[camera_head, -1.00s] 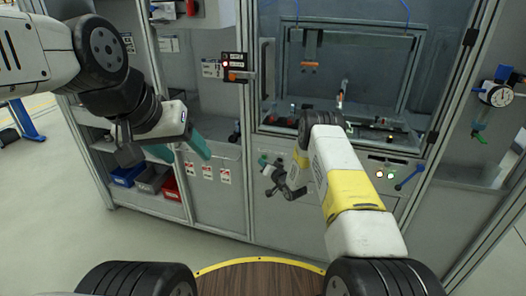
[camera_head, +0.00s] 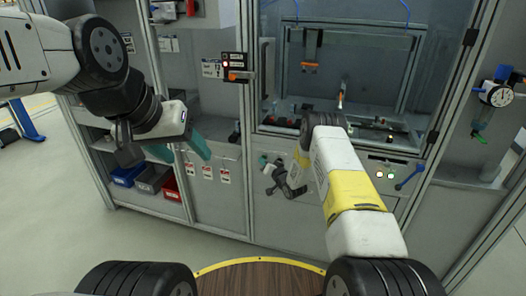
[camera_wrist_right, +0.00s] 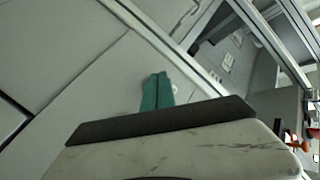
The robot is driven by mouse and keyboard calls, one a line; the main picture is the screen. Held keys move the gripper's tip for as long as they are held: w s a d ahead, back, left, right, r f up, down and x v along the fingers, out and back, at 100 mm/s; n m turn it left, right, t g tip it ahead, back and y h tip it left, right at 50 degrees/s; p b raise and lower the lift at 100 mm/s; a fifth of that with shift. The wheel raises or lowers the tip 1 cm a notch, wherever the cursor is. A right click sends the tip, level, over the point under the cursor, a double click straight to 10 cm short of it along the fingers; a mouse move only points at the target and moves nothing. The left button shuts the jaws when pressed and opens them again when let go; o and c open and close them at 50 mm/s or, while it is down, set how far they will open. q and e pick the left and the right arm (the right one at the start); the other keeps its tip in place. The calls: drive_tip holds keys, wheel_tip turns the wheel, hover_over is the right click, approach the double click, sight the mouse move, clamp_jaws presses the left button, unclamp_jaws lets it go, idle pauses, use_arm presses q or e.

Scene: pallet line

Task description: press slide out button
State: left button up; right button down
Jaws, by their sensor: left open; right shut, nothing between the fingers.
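A small control panel (camera_head: 388,171) with two lit round buttons (camera_head: 385,175) is on the cabinet front, right of my right forearm. Which button is the slide out one cannot be read. My right gripper (camera_head: 264,161) is left of that panel, in front of the grey lower cabinet front and apart from the buttons. In the right wrist view its teal fingers (camera_wrist_right: 157,92) are together with nothing between them, against plain grey panels. My left gripper (camera_head: 181,150) is open and empty at the left, its teal fingers spread before the cabinet.
A blue handle (camera_head: 409,177) sticks out just right of the panel. Blue, grey and red bins (camera_head: 152,179) stand on the low left shelf. A dial gauge (camera_head: 497,94) hangs at the right.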

drive_tip(key=shift+w+d, duration=0.15)
drive_tip(key=shift+w, duration=0.3)
idle(0.9)
drive_tip(key=shift+s, duration=0.1)
drive_tip(key=shift+s+a, duration=0.25)
drive_tip(key=shift+s, duration=0.55)
drive_tip(key=s, duration=0.1)
drive_tip(key=s+a, duration=0.1)
drive_tip(key=s, duration=0.2)
drive_tip(key=shift+s+a, duration=0.25)
drive_tip(key=shift+a, duration=0.05)
